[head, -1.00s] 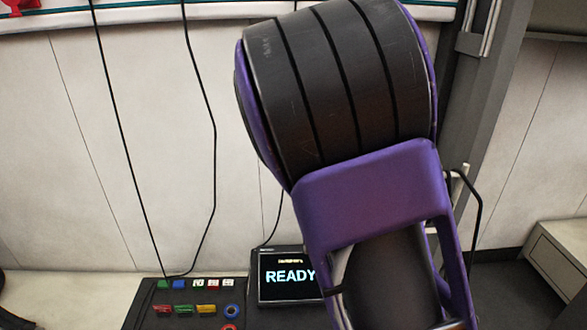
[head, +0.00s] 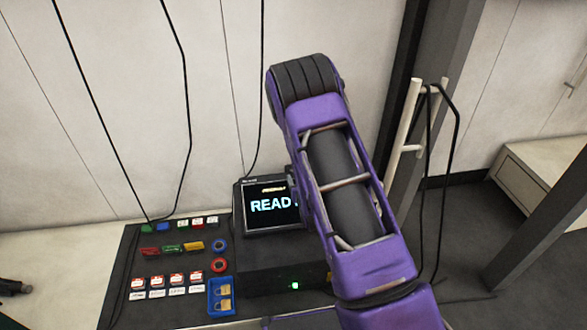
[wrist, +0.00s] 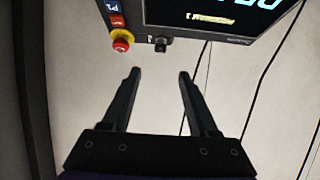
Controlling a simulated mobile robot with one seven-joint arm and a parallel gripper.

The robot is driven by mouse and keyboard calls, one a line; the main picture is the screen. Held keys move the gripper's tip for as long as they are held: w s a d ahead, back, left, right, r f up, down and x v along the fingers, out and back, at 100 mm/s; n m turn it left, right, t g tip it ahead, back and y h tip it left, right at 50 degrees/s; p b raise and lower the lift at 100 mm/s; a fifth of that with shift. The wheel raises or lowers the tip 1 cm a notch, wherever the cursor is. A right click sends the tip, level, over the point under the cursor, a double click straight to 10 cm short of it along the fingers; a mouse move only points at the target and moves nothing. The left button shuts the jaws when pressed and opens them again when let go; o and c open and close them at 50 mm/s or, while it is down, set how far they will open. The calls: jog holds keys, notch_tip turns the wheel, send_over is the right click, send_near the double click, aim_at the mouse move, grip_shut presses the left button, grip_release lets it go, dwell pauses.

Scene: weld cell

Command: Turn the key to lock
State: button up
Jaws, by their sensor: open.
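In the wrist view, my gripper (wrist: 160,75) is open and empty, its two dark fingers apart. Just beyond the fingertips, a small black knob-like part (wrist: 161,44) sticks out from the edge of a dark box with a screen (wrist: 200,14); it may be the key switch, but it is too small to tell whether a key is in it or how it is turned. A red mushroom button on a yellow collar (wrist: 122,40) is to its left. In the head view, the screen (head: 270,205) shows "READ", its right end hidden by my arm. My gripper is hidden there.
A black board (head: 128,245) carries coloured tags, a blue ring (head: 219,246), a red ring (head: 219,265) and a blue tray (head: 212,300) with brass-coloured padlocks. A green light (head: 295,286) glows on a dark box. Black cables hang down the wall. A grey post (head: 440,60) stands right.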

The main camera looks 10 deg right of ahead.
jog(key=b+x, duration=0.1)
jog(key=x, duration=1)
jog(key=shift+w+f, duration=0.1)
jog(key=shift+w, duration=0.05)
grip_shut()
